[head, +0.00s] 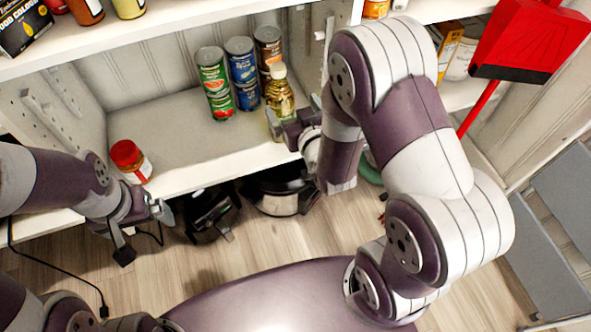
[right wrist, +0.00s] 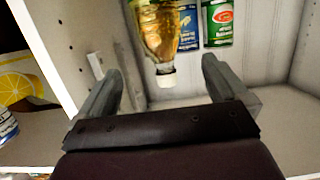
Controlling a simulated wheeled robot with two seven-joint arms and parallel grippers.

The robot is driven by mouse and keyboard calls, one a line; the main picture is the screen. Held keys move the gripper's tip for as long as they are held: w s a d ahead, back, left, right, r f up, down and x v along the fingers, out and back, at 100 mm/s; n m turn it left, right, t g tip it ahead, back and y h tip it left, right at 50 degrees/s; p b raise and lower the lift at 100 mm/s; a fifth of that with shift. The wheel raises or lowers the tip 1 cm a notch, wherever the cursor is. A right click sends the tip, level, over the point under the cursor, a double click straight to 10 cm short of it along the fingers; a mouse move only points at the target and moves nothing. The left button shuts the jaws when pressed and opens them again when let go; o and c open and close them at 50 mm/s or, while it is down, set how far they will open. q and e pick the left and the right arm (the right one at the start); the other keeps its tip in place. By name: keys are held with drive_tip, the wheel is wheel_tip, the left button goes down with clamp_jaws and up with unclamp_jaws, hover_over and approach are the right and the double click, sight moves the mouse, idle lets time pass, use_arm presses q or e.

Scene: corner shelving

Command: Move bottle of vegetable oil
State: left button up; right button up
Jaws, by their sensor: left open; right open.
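The bottle of vegetable oil (head: 280,96), golden with a pale cap, stands on the middle shelf in front of the cans. It also shows in the right wrist view (right wrist: 160,32), cap pointing down in that picture. My right gripper (head: 284,128) is open at the shelf's front edge, close to the bottle. In the right wrist view its two fingers (right wrist: 162,78) are apart, with the bottle's cap between and beyond them. I cannot tell whether they touch it. My left gripper (head: 143,228) is open and empty, low in front of the shelf at the left.
Several cans, including a green one (head: 215,84) and a blue one (head: 243,74), stand close behind the bottle. The shelf (head: 185,135) between is clear. A red dustpan (head: 520,40) is at the right.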

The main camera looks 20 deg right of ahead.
sight(279, 96)
use_arm(q)
wheel_tip(279, 96, down, 7)
drive_tip(key=b, duration=0.3)
drive_tip(key=shift+b, duration=0.3)
use_arm(e)
drive_tip(key=f+t, duration=0.1)
drive_tip(key=f, duration=0.1)
drive_tip(key=s+f+t, duration=0.1)
drive_tip(key=f, duration=0.2)
drive_tip(key=shift+s+f+t, duration=0.1)
drive_tip(key=shift+f+t, duration=0.05)
drive_tip(key=shift+t, duration=0.25)
use_arm(q)
drive_tip(key=shift+f, duration=0.1)
use_arm(e)
drive_tip(key=w+b, duration=0.1)
drive_tip(key=w, duration=0.3)
drive_tip(key=w+b, duration=0.1)
drive_tip(key=w, duration=0.2)
drive_tip(key=w+b, duration=0.2)
drive_tip(key=w, duration=0.2)
drive_tip(key=shift+w+a+f, duration=0.15)
drive_tip(key=shift+w+a, duration=0.15)
drive_tip(key=shift+w, duration=0.55)
use_arm(q)
wheel_tip(279, 96, down, 4)
drive_tip(key=shift+f, duration=0.15)
